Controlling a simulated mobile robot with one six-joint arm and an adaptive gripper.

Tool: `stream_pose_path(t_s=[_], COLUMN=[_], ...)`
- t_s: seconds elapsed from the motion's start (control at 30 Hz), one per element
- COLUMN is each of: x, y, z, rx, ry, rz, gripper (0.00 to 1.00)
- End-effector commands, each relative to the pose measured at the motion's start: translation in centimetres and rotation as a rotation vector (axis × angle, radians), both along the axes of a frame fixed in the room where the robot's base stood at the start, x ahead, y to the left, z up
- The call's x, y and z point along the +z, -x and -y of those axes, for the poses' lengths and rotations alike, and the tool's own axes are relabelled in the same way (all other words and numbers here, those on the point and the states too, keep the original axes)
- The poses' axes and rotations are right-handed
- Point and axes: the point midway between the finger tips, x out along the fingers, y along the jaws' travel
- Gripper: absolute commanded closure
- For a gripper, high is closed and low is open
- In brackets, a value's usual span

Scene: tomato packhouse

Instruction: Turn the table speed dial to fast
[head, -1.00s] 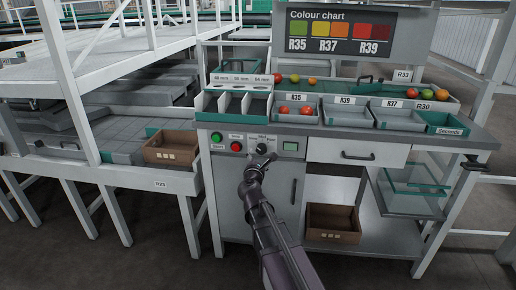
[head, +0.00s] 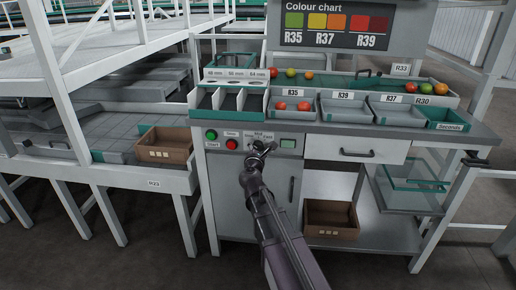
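The speed dial (head: 251,144) is on the grey control panel (head: 272,134) at the front of the grading bench, under small lettering that reads Mid, with Fast to the right. My arm reaches up from the bottom of the head view. My gripper (head: 261,149) is at the dial and covers much of it. I cannot tell whether its fingers touch or grip the dial, and the dial's pointer is hidden.
Left of the dial are a green button (head: 211,135) and a red button (head: 231,144). A small green display (head: 288,143) is to the right. A drawer handle (head: 357,153) and cupboard handle (head: 291,190) stick out nearby.

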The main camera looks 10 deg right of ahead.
Motion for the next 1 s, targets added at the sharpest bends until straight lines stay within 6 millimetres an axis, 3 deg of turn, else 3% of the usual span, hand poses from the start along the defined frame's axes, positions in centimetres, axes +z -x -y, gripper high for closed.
stream_pose_path(t_s=[0.03, 0.13, 0.57, 1.0], x=[0.00, 0.00, -0.03, -0.05], y=[0.00, -0.02, 0.02, 0.04], z=[-0.10, -0.17, -0.51, -0.57], rx=[0.001, 0.001, 0.004, 0.005], ry=[0.000, 0.000, -0.038, -0.296], rz=[0.000, 0.000, 0.012, 0.097], gripper=[0.61, 0.89, 0.89, 0.89])
